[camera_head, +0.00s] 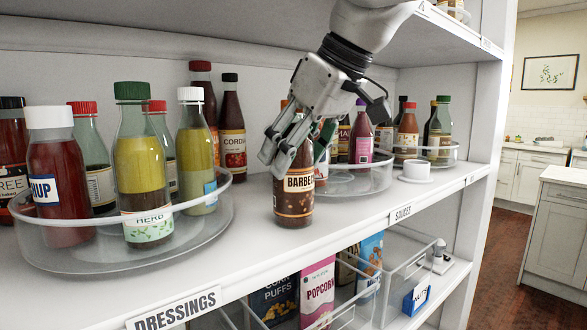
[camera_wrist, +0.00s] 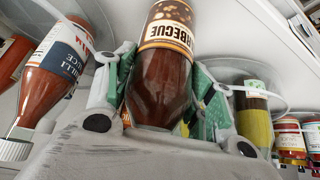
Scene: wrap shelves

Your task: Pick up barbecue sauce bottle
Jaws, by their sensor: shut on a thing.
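The barbecue sauce bottle (camera_head: 294,190) is brown with a label reading "BARBE". It stands upright, or nearly so, near the shelf's front edge between the two turntables. Whether its base touches the shelf I cannot tell. My gripper (camera_head: 287,140) reaches down from above and is shut on the bottle's upper part. In the wrist view the bottle (camera_wrist: 160,85) sits between the two green-padded fingers (camera_wrist: 165,90), its label upside down. The bottle's cap is mostly hidden by the gripper.
A clear turntable (camera_head: 215,230) with several bottles stands at left, close by. Another turntable (camera_head: 350,184) with several bottles is behind and to the right. The upper shelf (camera_head: 220,20) hangs overhead. Bins with boxes lie below.

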